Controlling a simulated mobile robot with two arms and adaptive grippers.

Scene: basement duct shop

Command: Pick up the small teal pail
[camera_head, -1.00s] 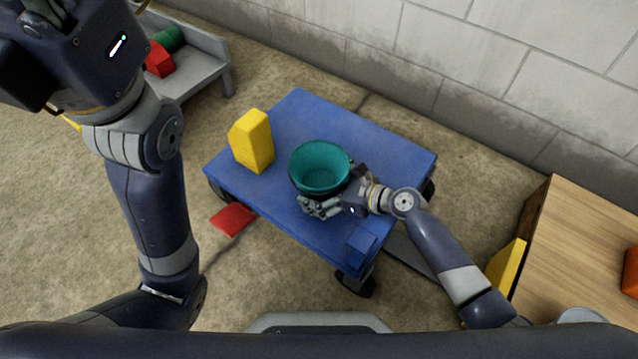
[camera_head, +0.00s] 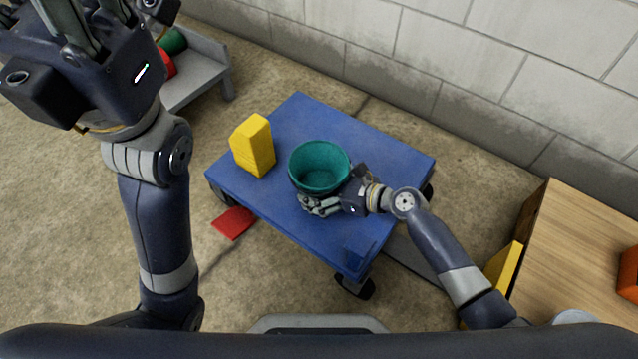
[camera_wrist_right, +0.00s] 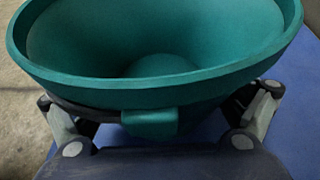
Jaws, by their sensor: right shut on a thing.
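The small teal pail (camera_head: 320,166) is upright and looks empty, over the middle of the blue cart top (camera_head: 378,150). I cannot tell whether its base touches the cart. My right gripper (camera_head: 322,203) reaches in from the right and is shut on the pail, low on its near side. In the right wrist view the pail (camera_wrist_right: 160,88) fills the upper part, with a finger on each side below its rim. My left gripper (camera_head: 75,25) is raised at the top left, away from the cart, partly cut off by the frame edge; its opening is unclear.
A yellow block (camera_head: 253,146) stands on the cart left of the pail. A small blue block (camera_head: 360,247) is near the cart's front corner. A red piece (camera_head: 233,222) lies on the floor. A wooden cabinet (camera_head: 575,250) is at right, a grey bench (camera_head: 208,75) at upper left.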

